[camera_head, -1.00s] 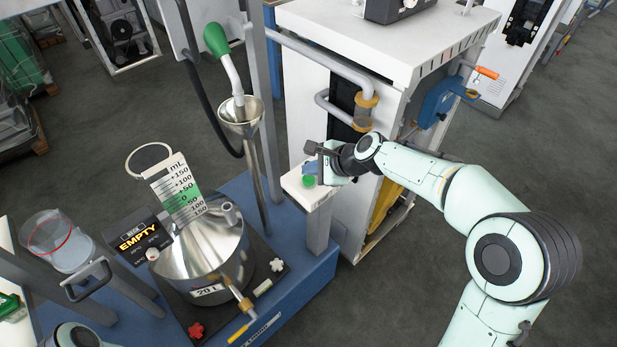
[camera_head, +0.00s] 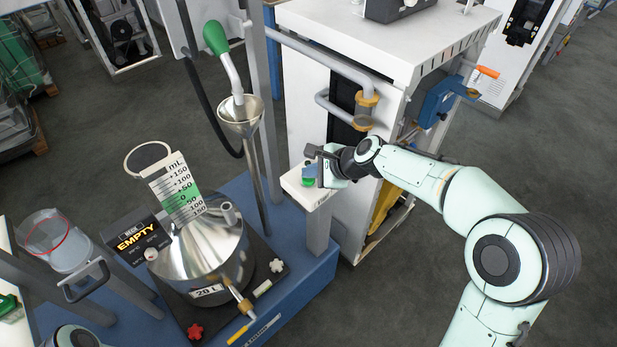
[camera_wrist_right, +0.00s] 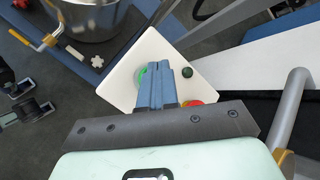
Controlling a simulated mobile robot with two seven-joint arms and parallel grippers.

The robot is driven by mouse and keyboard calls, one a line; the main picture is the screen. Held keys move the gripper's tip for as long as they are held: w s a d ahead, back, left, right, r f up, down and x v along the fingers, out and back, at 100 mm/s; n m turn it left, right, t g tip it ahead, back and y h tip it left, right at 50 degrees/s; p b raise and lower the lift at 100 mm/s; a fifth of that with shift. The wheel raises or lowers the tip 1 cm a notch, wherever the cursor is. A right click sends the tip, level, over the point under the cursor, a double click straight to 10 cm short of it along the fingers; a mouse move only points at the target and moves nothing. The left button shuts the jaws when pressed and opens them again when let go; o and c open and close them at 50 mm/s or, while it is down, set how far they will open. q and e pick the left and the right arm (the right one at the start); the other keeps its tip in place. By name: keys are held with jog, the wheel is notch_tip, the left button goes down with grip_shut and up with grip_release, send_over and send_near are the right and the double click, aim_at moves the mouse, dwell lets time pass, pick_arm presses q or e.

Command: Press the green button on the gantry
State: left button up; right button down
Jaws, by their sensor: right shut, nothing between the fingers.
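The green button (camera_head: 308,182) sits on the white panel (camera_head: 296,190) of the gantry post. My right gripper (camera_head: 311,169) is shut and empty, its blue fingers right over the button and hiding part of it. In the right wrist view, the shut fingers (camera_wrist_right: 161,72) point down at the panel (camera_wrist_right: 152,43). The green button (camera_wrist_right: 139,76) shows just left of them, partly covered. I cannot tell whether the fingertips touch it. My left gripper is not in view.
A red button (camera_wrist_right: 193,103) and a small dark green knob (camera_wrist_right: 187,72) share the panel. A steel vessel (camera_head: 205,250), a funnel (camera_head: 241,117) and an EMPTY display (camera_head: 138,237) stand to the left. A white cabinet (camera_head: 385,40) stands behind my right arm.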

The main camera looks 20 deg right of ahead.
aim_at(312, 180)
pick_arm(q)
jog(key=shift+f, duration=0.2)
pick_arm(e)
jog(key=shift+f, duration=0.3)
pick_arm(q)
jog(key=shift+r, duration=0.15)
pick_arm(e)
jog(key=shift+r, duration=0.15)
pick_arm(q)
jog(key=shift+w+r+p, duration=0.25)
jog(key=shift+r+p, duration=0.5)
pick_arm(e)
jog(key=shift+r, duration=0.8)
jog(key=shift+r+p, duration=0.5)
jog(key=shift+r, duration=0.05)
notch_tip(312, 180, up, 4)
jog(key=p, duration=0.3)
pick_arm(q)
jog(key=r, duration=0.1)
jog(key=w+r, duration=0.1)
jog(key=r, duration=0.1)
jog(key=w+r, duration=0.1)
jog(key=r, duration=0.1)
pick_arm(e)
jog(key=shift+f, duration=0.1)
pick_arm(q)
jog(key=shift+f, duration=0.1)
